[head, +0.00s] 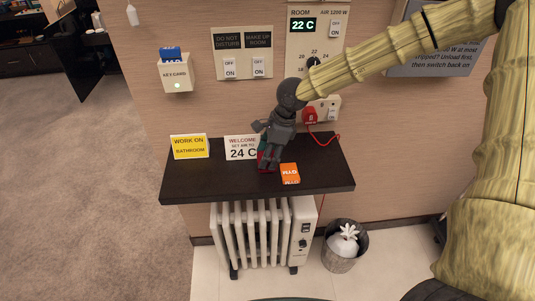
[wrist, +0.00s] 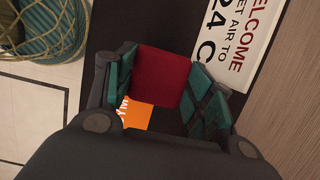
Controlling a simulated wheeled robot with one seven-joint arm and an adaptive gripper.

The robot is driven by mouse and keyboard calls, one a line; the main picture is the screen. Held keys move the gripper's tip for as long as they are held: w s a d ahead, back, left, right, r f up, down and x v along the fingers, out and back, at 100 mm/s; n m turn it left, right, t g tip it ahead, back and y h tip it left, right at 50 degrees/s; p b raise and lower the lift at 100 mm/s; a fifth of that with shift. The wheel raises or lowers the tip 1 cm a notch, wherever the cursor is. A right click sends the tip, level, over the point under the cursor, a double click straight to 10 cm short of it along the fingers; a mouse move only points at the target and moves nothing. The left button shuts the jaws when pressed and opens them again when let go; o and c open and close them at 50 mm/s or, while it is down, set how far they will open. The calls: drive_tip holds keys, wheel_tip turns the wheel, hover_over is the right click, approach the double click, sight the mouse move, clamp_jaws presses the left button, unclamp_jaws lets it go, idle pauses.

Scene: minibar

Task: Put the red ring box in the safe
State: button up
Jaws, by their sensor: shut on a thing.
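The red ring box (wrist: 162,78) is between the teal finger pads of my gripper (wrist: 163,92) in the wrist view. My gripper is shut on it. In the head view my gripper (head: 266,158) points down at the dark shelf (head: 325,172), and only a little red of the box (head: 263,158) shows beside the fingers. I cannot tell whether the box touches the shelf. The safe is not in view.
On the shelf, a WELCOME 24 C card (head: 241,148) stands just left of my gripper, an orange card (head: 290,173) lies to the right, and a yellow sign (head: 189,146) stands further left. A red plug (head: 310,115) with a cord is behind. A radiator (head: 262,233) and bin (head: 345,247) stand below.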

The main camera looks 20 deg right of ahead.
drive_tip(key=o, duration=1)
drive_tip(key=shift+o, duration=0.2)
